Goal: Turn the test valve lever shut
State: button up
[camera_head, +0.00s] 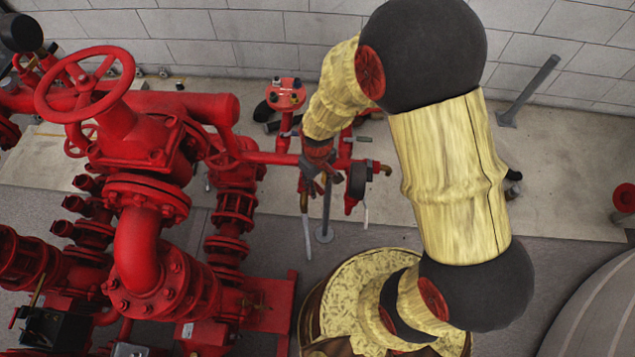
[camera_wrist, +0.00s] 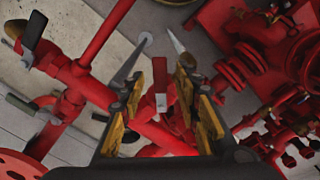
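Several valve levers hang from the red pipework, and I cannot tell for sure which is the test valve lever. A long pale lever (camera_head: 306,233) hangs below my gripper (camera_head: 317,174) in the head view. In the wrist view this lever (camera_wrist: 177,40) points away beyond the fingertips, its near end hidden by the right finger. My gripper (camera_wrist: 172,78) is open, with a gap between its fingers. A red pipe with a small pale-marked part (camera_wrist: 160,103) shows between the fingers. I cannot tell whether the fingers touch anything.
A thin grey post (camera_head: 326,205) stands close by the gripper. Open floor (camera_head: 560,190) lies at the right.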

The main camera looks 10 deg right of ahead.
aim_at(318, 188)
notch_tip(318, 188, up, 12)
dwell(0.6)
